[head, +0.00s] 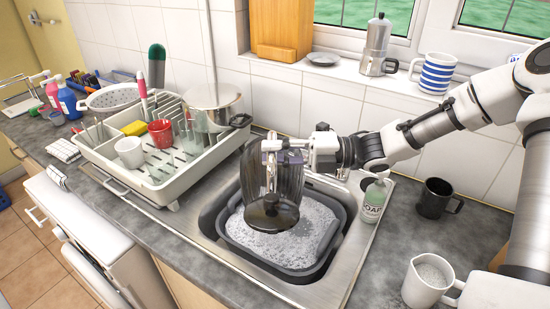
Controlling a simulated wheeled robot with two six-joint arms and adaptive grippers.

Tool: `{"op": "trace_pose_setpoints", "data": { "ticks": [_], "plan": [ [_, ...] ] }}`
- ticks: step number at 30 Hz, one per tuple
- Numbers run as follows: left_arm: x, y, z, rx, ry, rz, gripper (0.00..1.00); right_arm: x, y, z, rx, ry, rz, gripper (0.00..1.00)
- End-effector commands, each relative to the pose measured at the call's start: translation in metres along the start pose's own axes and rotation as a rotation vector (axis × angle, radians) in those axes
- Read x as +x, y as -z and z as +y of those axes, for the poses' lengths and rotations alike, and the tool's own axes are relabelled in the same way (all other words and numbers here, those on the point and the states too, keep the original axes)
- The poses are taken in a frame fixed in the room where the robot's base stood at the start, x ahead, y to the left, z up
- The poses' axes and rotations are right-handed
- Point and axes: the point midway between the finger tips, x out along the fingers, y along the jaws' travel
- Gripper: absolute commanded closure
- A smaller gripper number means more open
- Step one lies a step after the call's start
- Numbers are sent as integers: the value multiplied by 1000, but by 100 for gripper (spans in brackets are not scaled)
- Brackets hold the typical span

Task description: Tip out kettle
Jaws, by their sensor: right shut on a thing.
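The kettle (262,190) is a dark, see-through vessel held over the sink (212,216). A dark disc with a small bright spot shows at its near, lower end. It looks tilted, but I cannot tell how far, and no stream of water can be made out. My right gripper (285,156) is shut on the kettle at its upper right side and partly hides it. Below it, a grey washing-up bowl (290,266) full of white suds sits in the sink. My left gripper is out of view.
A loaded dish rack (165,190) with a steel pot (213,108) stands left of the sink. A soap bottle (374,203), black mug (436,199) and white jug (426,282) stand to the right. A moka pot (377,45) and striped mug (435,74) are on the sill.

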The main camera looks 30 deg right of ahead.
Motion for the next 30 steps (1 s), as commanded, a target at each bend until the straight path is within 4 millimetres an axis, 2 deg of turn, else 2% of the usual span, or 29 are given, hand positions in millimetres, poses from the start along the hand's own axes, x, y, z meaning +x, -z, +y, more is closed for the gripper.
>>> {"op": "trace_pose_setpoints", "data": {
  "ticks": [1, 9, 15, 24, 30],
  "plan": [
    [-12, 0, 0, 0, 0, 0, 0, 0, -4, 8, 30, -1, 1, 100],
    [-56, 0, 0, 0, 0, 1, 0, 0, -35, 17, 343, 5, 3, 100],
    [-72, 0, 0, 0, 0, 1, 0, 1, -66, 6, 653, 7, 7, 100],
    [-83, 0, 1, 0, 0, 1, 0, 2, -106, -21, 1119, 11, 11, 100],
    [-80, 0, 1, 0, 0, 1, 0, 2, -121, -45, 1394, 12, 14, 100]
  ]
}}
